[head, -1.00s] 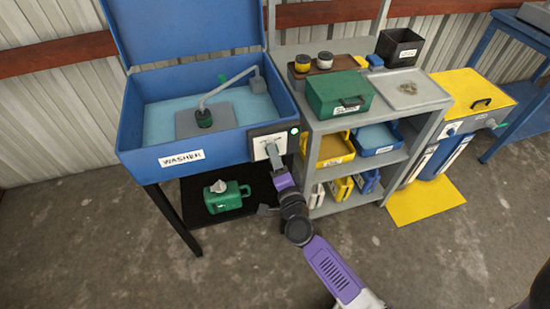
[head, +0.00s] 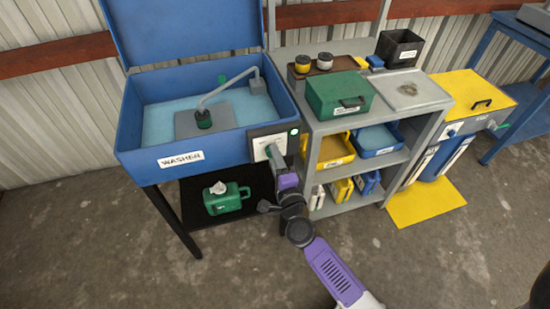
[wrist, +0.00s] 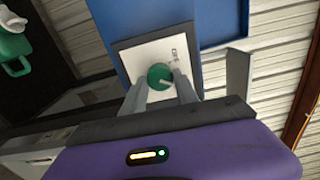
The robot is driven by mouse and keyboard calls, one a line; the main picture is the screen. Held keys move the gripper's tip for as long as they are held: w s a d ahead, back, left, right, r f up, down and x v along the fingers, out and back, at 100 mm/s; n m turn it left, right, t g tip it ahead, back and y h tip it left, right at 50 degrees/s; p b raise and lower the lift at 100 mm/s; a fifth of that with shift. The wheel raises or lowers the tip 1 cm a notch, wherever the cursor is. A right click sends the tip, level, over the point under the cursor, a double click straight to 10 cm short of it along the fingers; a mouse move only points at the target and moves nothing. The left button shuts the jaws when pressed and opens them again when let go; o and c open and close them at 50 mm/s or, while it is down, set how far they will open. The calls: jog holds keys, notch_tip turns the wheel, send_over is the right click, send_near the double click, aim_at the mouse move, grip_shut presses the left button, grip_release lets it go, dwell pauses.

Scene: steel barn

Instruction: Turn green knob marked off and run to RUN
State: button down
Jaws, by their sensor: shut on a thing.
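The green knob (wrist: 159,76) sits on a white panel (wrist: 146,52) in the wrist view. A pale pointer line shows on its face. Small dark lettering, including what looks like OFF, is printed beside it but is too small to read fully. My gripper (wrist: 161,84) has one finger on each side of the knob and is shut on it. In the head view my gripper (head: 271,152) reaches the panel (head: 260,147) on the front right of the blue washer (head: 135,165) and hides the knob. A small green light (head: 294,132) shows at the panel's upper right corner.
A grey shelf unit (head: 390,160) with bins and a green case (head: 338,94) stands close to the right of my gripper. The concrete floor in front is clear.

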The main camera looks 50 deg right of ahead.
jog(key=c, duration=0.9)
grip_release()
jog(key=shift+c, duration=0.2)
jog(key=v, duration=0.7)
jog(key=shift+s+a+b, duration=0.25)
jog(key=shift+s+b, duration=0.1)
jog(key=shift+b, duration=0.05)
